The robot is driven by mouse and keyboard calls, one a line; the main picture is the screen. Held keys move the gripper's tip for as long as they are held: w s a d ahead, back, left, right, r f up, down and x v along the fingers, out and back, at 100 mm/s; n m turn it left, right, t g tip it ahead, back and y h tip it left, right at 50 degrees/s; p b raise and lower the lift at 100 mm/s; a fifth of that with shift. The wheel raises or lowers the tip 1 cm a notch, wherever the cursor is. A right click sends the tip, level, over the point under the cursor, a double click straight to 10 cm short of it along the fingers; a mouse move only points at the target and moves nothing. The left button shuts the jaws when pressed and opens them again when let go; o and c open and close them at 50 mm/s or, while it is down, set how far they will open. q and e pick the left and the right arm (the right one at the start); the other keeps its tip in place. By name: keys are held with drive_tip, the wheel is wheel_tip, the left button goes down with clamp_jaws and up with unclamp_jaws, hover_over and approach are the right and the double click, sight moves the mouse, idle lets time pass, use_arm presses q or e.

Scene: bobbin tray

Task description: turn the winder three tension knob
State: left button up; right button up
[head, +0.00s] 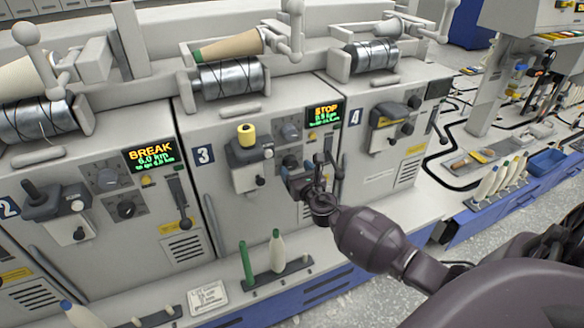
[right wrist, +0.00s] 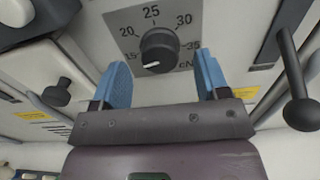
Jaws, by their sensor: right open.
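The fingers are open, one on each side, with a gap to the knob. In the head view my right gripper (head: 293,172) is at the front panel of winder three (head: 225,190) and largely covers this knob. My left gripper is not in view.
A black ball-ended lever (right wrist: 303,113) stands right of my gripper, and a smaller knob (right wrist: 57,93) lies left. Winder three's display (head: 325,115) reads STOP; winder two's (head: 152,157) reads BREAK. A ledge below holds a green tube (head: 245,262) and white cone (head: 277,250).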

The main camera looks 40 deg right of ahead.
drive_tip(key=shift+x, duration=1.1)
drive_tip(key=c, duration=0.9)
